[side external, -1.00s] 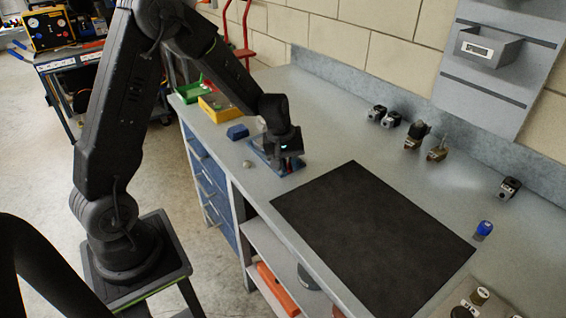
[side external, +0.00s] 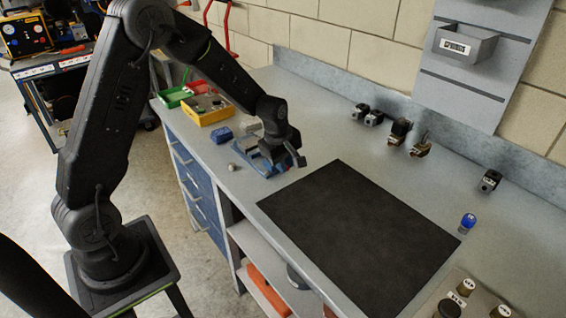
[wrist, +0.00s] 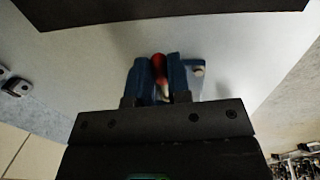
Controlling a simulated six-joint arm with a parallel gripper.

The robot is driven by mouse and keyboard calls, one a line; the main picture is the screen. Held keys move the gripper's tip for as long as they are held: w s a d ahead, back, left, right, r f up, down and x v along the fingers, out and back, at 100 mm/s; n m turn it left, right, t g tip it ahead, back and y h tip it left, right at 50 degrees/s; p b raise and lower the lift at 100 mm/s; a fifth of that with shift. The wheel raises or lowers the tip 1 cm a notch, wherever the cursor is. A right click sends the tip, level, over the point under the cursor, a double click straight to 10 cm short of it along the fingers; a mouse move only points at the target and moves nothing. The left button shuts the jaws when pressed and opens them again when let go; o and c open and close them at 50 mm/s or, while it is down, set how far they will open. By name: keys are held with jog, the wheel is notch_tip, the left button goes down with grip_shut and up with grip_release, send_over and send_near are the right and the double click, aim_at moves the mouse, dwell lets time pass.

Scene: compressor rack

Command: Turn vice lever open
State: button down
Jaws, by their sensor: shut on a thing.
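The blue vice (side external: 262,160) sits on the bench left of the black mat, partly hidden by my gripper. In the wrist view its blue body (wrist: 185,75) lies just beyond my gripper. The vice lever (wrist: 158,64), red with a pale lower end, stands between the two blue parts there. My gripper (wrist: 160,98) is down at the vice, around the lever. It is shut on the lever, though its fingertips are mostly hidden. It also shows in the side view (side external: 296,160), small and dark over the vice.
The black mat (side external: 358,235) lies right of the vice. A blue block (side external: 222,135), a yellow box (side external: 208,110) and a small round knob (side external: 232,167) lie to its left. Several small dark fittings (side external: 399,130) stand near the wall. The bench between is clear.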

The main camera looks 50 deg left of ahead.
dwell(0.3)
jog(key=c, duration=1.1)
grip_release()
jog(key=shift+r, duration=0.1)
jog(key=s+r, duration=0.1)
jog(key=r, duration=0.8)
jog(key=s+r, duration=0.1)
jog(key=r, duration=0.3)
jog(key=shift+s+r, duration=0.25)
jog(key=shift+s, duration=0.1)
jog(key=s+d+r+m+t, duration=0.1)
jog(key=s+d+r+m, duration=0.1)
jog(key=s+m, duration=0.4)
jog(key=s+d+r+m+t, duration=0.1)
jog(key=s+d+r+m, duration=0.1)
jog(key=s+d+m, duration=0.2)
jog(key=s+d+r+m+t, duration=0.1)
jog(key=s+d+r+m, duration=0.1)
jog(key=s+m, duration=0.6)
jog(key=shift+s+d+r, duration=0.15)
jog(key=shift+s+d, duration=0.05)
jog(key=shift+s, duration=0.75)
jog(key=shift+s+d+r, duration=0.15)
jog(key=shift+s+d, duration=0.05)
jog(key=shift+s, duration=0.7)
